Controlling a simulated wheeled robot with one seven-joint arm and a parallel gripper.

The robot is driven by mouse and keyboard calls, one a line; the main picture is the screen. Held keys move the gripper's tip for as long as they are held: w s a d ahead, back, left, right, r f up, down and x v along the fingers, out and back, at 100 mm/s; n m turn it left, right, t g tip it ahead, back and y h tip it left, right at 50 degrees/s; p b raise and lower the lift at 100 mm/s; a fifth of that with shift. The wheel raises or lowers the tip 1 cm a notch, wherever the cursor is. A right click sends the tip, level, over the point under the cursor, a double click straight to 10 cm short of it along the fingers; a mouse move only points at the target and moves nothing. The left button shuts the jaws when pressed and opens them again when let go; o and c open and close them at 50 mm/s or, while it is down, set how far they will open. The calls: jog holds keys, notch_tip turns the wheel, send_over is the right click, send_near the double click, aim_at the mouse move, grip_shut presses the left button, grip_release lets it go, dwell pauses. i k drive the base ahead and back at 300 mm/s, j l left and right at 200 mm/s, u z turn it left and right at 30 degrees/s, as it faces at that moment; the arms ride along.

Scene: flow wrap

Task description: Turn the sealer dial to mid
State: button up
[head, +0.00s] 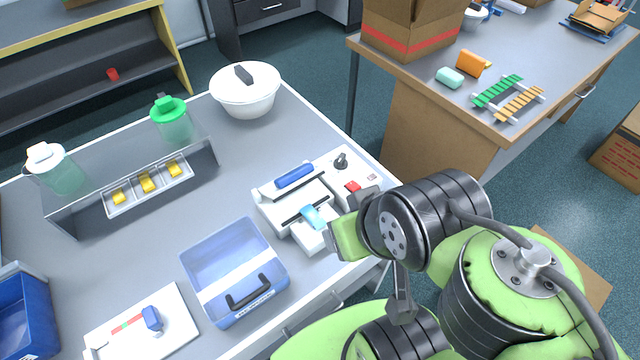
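The sealer (285,212) is a white device near the right edge of the grey table, with a blue bar on top and a dark slot. Its dial (341,160) is a small black knob on the white panel at its far right end. I cannot read the dial's marks or setting. A red button (352,187) sits on the same panel, nearer my arm. My gripper (358,208) is at the sealer's right side, apart from the dial in the picture. Its fingers are mostly hidden by my wrist, so I cannot tell whether they are open. A light-blue piece (313,216) lies at the sealer's front.
A clear blue lidded box (235,272) stands left of the sealer. A white bowl (246,90) is behind it. A tray with yellow pieces (148,187) and two pitchers stand farther left. A second table (500,60) with a carton is at the back right.

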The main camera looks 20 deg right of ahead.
aim_at(340, 163)
jog(key=l+u, duration=0.2)
jog(key=u, duration=0.15)
jog(key=l+u, duration=0.35)
jog(key=i+l+u, duration=0.1)
jog(key=u, duration=0.25)
